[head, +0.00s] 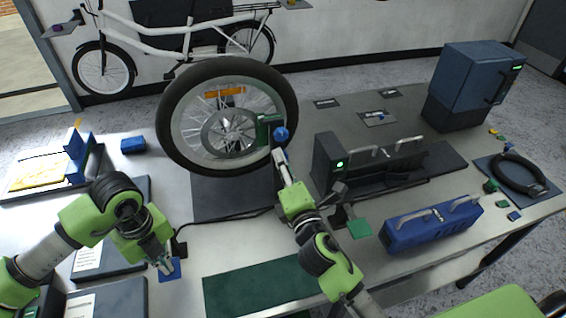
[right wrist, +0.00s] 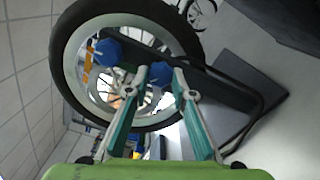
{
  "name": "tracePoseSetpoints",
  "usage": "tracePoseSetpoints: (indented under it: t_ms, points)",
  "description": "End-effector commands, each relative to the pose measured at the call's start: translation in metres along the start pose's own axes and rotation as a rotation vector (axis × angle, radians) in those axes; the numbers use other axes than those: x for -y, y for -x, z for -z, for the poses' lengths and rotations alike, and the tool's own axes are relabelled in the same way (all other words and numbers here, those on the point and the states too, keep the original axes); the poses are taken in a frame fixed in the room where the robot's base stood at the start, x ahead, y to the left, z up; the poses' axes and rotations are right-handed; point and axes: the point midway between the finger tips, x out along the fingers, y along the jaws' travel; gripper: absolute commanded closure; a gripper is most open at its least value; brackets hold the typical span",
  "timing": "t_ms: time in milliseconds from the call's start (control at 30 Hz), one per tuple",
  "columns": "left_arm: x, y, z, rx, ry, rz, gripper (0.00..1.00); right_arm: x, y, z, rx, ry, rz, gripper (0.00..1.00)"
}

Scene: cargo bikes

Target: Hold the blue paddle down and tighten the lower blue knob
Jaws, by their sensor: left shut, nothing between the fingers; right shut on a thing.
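The blue paddle (head: 174,273) is a small flat blue plate at the table's front left in the head view. My left gripper (head: 165,265) is shut and empty, its fingertips down at the paddle. The view does not settle whether they press it. The lower blue knob (head: 285,155) is at the right side of the upright wheel, mostly hidden by my right gripper (head: 280,160). In the right wrist view this knob (right wrist: 160,73) is between the fingers of my right gripper (right wrist: 159,70), which is shut on it. The upper blue knob (head: 281,134) is just above.
The spoked wheel (head: 290,95) stands upright behind both grippers. A black box with a green light (head: 326,165) and a blue case (head: 430,225) are to the right. A green mat (head: 260,289) lies at the front. A black cable (head: 215,217) crosses the table.

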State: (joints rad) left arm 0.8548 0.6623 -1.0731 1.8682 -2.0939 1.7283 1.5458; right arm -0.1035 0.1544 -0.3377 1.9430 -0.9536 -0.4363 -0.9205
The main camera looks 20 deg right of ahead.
Motion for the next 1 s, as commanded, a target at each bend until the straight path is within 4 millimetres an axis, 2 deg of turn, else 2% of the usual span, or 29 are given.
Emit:
tracePoseSetpoints:
  t_ms: [600, 1000]
  points:
    - [-0.0004, -0.0010, 0.0003, -0.001, 0.000, -0.001, 1.00, -0.0014, 0.0001, -0.0003, 0.001, -0.558, 0.000, 0.99]
    - [-0.0004, -0.0009, 0.0002, -0.001, 0.000, -0.001, 1.00, -0.0023, -0.0001, -0.0008, 0.000, -0.754, -0.001, 0.99]
